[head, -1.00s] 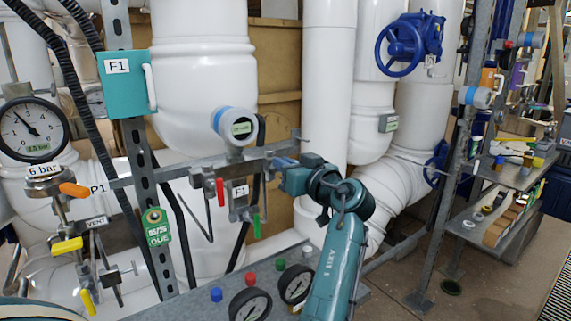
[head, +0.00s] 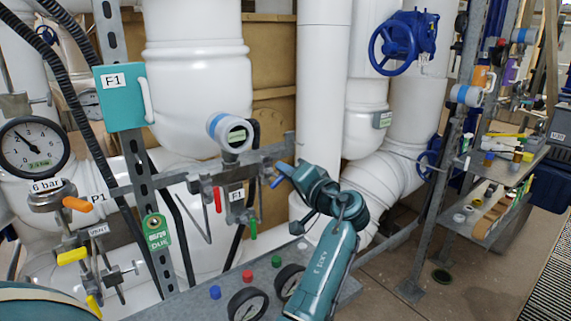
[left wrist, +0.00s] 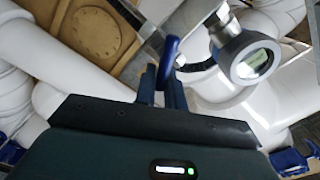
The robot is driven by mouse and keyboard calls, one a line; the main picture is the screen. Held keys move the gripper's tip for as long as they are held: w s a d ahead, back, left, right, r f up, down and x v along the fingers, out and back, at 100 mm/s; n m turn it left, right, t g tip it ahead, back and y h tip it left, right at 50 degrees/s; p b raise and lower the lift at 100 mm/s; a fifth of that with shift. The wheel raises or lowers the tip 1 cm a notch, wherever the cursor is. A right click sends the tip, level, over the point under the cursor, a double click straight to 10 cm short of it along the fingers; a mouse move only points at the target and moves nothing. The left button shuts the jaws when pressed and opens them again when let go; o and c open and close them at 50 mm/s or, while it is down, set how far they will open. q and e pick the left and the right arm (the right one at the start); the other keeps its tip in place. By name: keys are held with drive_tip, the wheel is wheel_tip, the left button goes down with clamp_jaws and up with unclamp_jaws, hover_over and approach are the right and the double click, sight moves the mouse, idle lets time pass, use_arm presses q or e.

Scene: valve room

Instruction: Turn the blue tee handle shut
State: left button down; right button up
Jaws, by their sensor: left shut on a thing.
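The blue tee handle (head: 278,182) is on the pipework at the right end of the grey horizontal rail in the head view. It lies slanted there. My left gripper (head: 282,172) reaches it from the right and is shut on it. In the left wrist view the blue handle (left wrist: 168,58) stands up between the two narrow fingers of my left gripper (left wrist: 162,80). The fingers hide its lower part and stem. My right gripper is not in view.
A grey round gauge (head: 230,131) sits close above and left of the handle. Red (head: 218,200) and green (head: 253,228) levers hang near it. A shelf with caps and dials (head: 247,303) is below. A blue handwheel (head: 394,44) is at upper right. White pipes stand behind.

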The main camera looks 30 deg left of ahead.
use_arm(q)
drive_tip(key=shift+r+m+p, duration=0.2)
drive_tip(key=shift+m+p, duration=0.1)
drive_tip(key=shift+m, duration=0.2)
drive_tip(key=shift+w+f+m+p, duration=0.15)
drive_tip(key=shift+f+m+p, duration=0.1)
drive_tip(key=shift+m+p, duration=0.8)
drive_tip(key=shift+f+m, duration=0.15)
drive_tip(key=shift+m, duration=0.7)
drive_tip(key=shift+f+m+p, duration=0.25)
drive_tip(key=shift+m+p, duration=0.45)
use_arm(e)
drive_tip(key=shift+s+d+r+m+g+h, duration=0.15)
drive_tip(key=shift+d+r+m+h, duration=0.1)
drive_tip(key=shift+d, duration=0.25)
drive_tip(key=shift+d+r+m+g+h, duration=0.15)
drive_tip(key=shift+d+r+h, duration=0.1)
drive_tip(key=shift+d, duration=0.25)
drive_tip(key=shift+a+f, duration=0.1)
use_arm(q)
drive_tip(key=c, duration=1.5)
unclamp_jaws()
drive_tip(key=shift+f, duration=0.1)
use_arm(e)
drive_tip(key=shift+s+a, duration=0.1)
use_arm(q)
drive_tip(key=shift+d, duration=0.15)
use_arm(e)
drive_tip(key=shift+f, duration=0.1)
